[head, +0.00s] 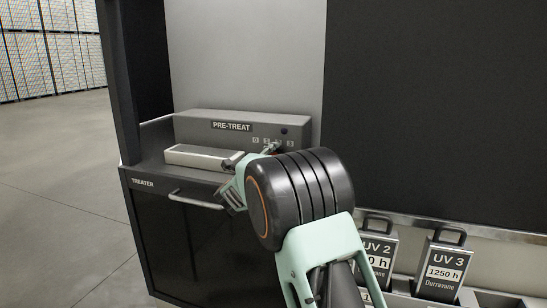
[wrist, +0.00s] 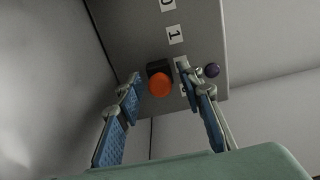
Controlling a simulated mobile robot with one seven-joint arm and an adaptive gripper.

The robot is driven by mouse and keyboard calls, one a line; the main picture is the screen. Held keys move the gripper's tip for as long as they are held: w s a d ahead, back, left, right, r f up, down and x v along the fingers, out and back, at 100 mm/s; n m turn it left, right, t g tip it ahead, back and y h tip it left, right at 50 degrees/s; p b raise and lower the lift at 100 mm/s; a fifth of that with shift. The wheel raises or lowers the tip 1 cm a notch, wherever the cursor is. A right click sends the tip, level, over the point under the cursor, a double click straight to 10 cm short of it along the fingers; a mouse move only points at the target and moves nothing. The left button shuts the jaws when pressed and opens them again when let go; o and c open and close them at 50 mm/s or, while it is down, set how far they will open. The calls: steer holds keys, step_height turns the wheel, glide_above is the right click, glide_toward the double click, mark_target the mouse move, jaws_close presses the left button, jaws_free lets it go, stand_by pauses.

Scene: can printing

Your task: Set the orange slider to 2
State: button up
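The orange slider knob (wrist: 160,86) sticks out on a dark block from the grey panel in the wrist view. Beside it runs a column of white number labels; 0 and 1 (wrist: 174,35) are readable, and the lower ones are partly covered by my right finger. The block looks roughly level with the label after 1, but its exact setting is unclear. My gripper (wrist: 162,82) is open, its blue-padded fingers on either side of the knob with gaps to both. In the head view my gripper (head: 270,148) is at the PRE-TREAT box's number row, hiding the knob.
The PRE-TREAT box (head: 190,128) stands on the treater cabinet (head: 150,184), with a pale bar (head: 195,157) in front. A dark round button (wrist: 212,70) sits close to my right finger. UV 2 (head: 377,249) and UV 3 (head: 444,262) units stand at right.

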steer(key=v, duration=1.2)
